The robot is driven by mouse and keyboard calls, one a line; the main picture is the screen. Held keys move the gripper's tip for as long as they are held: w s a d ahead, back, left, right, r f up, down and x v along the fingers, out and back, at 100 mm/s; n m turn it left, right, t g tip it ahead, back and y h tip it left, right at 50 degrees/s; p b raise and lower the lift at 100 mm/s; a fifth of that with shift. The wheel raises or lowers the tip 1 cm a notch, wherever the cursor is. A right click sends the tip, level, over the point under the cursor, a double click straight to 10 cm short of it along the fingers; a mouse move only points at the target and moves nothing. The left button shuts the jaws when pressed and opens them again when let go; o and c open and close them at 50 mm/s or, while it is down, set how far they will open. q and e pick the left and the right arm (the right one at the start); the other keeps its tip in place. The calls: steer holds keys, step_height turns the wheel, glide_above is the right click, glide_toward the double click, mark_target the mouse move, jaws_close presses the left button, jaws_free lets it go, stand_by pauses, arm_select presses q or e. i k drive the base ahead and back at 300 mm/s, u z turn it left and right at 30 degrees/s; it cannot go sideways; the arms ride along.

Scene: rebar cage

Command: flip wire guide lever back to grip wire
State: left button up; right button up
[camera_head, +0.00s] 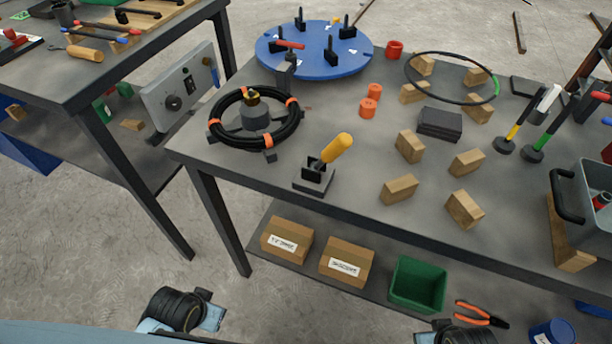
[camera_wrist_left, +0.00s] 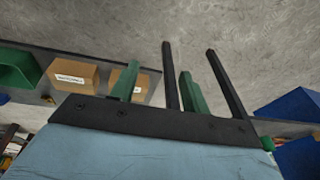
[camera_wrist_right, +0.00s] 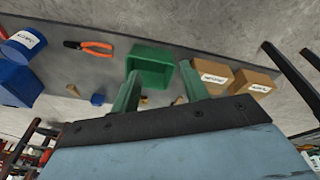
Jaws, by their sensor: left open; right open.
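A lever with a yellow handle (camera_head: 337,148) stands on a small black base (camera_head: 314,178) near the table's front edge. The handle leans up and to the right. A black wire coil (camera_head: 292,122) with orange ties lies around a hub to its left. A black post with a red lever (camera_head: 290,45) stands behind the coil; I cannot tell whether wire runs through it. My left gripper (camera_wrist_left: 160,82) is open and empty, its green fingers apart. My right gripper (camera_wrist_right: 158,84) is open and empty. Both arms are low in front of the table, away from the levers.
Several wooden blocks (camera_head: 409,146) and a black block (camera_head: 440,123) stand on the table (camera_head: 360,207). A blue turntable (camera_head: 272,58) is at the back, and a black hoop (camera_head: 411,80) at the back right. A grey crate (camera_head: 590,172) stands right. Cartons and a green bin (camera_head: 417,284) sit below.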

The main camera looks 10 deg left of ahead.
mark_target(340, 144)
steer(key=u, duration=1.95)
steer(key=k, duration=0.85)
steer(key=z, duration=1.8)
